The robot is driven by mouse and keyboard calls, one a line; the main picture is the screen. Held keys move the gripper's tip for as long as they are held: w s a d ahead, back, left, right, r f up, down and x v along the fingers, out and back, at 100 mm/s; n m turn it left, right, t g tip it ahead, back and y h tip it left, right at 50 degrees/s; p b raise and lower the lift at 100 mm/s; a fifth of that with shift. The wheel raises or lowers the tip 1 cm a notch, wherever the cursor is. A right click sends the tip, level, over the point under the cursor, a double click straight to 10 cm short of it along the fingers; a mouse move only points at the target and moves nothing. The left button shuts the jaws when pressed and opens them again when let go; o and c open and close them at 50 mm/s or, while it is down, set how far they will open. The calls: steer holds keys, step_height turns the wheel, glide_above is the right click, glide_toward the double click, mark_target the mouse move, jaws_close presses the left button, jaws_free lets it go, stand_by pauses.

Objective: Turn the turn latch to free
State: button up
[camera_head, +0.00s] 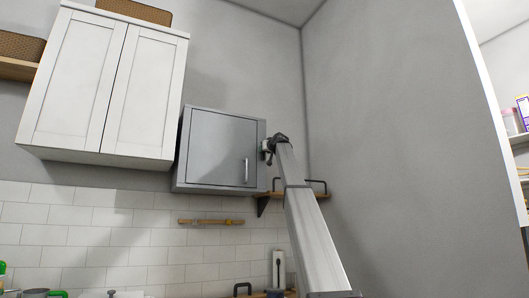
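A grey metal cabinet (220,145) hangs on the wall, its door closed. A vertical bar handle (246,171) is at the lower right of the door. I cannot make out a turn latch; it may be hidden or too small to see. My gripper (268,152) is at the cabinet's right edge, above the level of the handle. It is small and dark, and its fingers are not clear. I cannot tell whether it touches the cabinet or holds anything.
A white two-door cupboard (105,85) hangs close to the left of the grey cabinet. A wooden shelf (313,196) with dark brackets is behind my arm. A wooden rail (211,221) is on the tiles below. A bare grey wall (410,140) stands at right.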

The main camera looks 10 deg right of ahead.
steer(key=v, duration=1)
steer(key=shift+s+d, duration=0.1)
steer(key=shift+s, duration=0.1)
